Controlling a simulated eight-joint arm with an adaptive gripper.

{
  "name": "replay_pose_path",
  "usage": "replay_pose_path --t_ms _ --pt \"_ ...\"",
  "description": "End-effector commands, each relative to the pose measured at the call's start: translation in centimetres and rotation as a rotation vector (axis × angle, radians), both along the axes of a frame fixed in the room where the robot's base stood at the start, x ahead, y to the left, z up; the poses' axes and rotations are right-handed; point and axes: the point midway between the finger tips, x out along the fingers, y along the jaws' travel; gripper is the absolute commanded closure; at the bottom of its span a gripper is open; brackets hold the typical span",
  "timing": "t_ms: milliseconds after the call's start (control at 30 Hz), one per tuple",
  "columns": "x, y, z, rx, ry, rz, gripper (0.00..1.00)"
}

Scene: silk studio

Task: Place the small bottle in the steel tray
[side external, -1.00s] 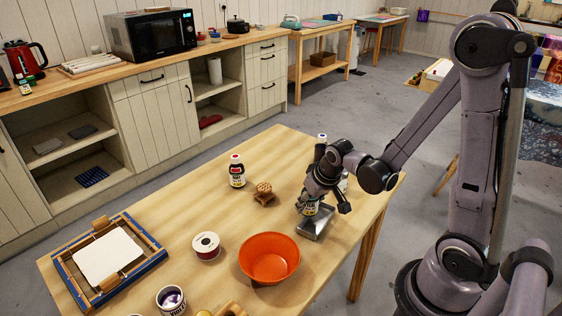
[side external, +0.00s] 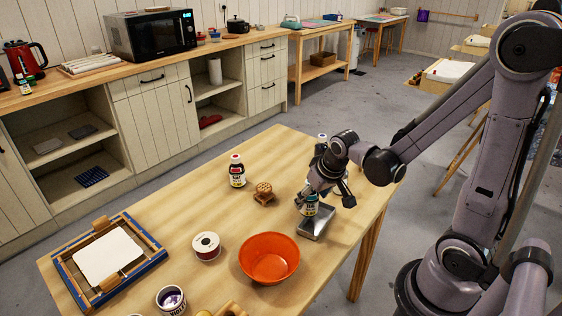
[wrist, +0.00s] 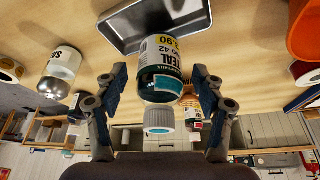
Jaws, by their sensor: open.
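The small bottle (side external: 309,205), with a teal band, a white and yellow label and a white cap, stands upright at the left end of the steel tray (side external: 322,227). In the wrist view the bottle (wrist: 161,70) is between my fingers, its base overlapping the tray (wrist: 115,32); its exact contact with the tray floor is hidden. My gripper (side external: 324,200) is above the tray and partly covers it. In the wrist view my gripper (wrist: 160,74) is open, with visible gaps on both sides of the bottle.
An orange bowl (side external: 269,259) stands just left of the tray. A white-labelled bottle (wrist: 62,70) is beside my gripper. The table's right edge is close to the tray.

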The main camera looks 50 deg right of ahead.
Motion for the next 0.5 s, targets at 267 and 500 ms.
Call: replay_pose_path --t_ms 267,500 --pt "-1.1 0.4 2.6 0.0 0.0 0.001 0.31" --pt "-2.0 0.6 4.9 0.0 0.0 0.0 0.31"
